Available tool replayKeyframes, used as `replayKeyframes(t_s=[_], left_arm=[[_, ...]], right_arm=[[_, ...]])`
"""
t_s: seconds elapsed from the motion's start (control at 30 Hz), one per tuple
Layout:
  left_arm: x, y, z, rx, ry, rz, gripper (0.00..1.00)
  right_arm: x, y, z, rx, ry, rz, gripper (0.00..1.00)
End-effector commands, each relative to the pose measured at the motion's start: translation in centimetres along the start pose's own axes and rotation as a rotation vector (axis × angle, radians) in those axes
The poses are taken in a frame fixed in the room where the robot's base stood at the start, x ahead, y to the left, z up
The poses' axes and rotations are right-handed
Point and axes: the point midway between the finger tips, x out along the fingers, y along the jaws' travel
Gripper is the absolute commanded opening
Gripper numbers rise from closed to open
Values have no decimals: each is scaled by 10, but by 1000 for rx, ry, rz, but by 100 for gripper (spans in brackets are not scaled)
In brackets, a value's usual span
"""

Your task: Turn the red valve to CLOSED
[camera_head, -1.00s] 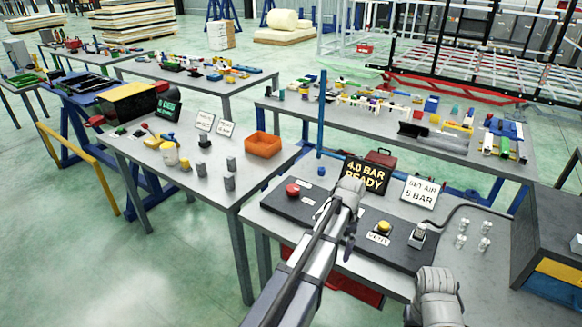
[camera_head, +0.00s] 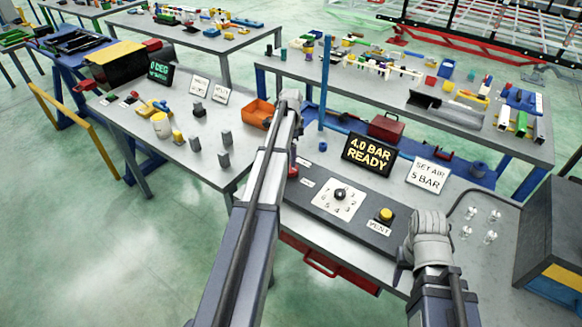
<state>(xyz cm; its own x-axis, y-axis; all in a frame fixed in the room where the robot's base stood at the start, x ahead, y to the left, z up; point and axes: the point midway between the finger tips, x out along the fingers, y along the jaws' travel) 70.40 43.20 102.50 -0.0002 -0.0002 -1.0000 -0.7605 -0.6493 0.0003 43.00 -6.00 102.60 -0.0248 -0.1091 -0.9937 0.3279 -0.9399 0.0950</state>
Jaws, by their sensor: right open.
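A small red part (camera_head: 133,94) shows on the left table near the display with green text (camera_head: 160,74); I cannot tell whether it is the red valve, and no CLOSED marking is readable. A yellow and blue piece (camera_head: 155,107) lies close to it. My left gripper (camera_head: 290,97) is at the end of the long arm, in front of the orange bin (camera_head: 259,113); its fingers are too small to read. My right gripper (camera_head: 405,262) is open and empty at the right end of the dark control panel (camera_head: 322,215).
The panel bears a dial plate (camera_head: 338,198), a yellow VENT button (camera_head: 385,214) and a red button (camera_head: 293,172), partly hidden by my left arm. Grey blocks (camera_head: 224,159) stand on the left table.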

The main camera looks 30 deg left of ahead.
Motion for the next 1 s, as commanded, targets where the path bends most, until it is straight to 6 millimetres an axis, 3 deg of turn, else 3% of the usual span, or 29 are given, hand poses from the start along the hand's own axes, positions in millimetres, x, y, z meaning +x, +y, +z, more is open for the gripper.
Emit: replayKeyframes(t_s=[0.5, 0.9, 1.0], left_arm=[[64, 0, 0, 0, 0, 0, 99], [69, 0, 0, 0, 0, 0, 99], [69, 0, 0, 0, 0, 0, 90]], right_arm=[[64, -6, -4, 2, 0, 0, 50], [69, -7, -4, 2, 0, 0, 50], [69, -7, -4, 2, 0, 0, 50]])
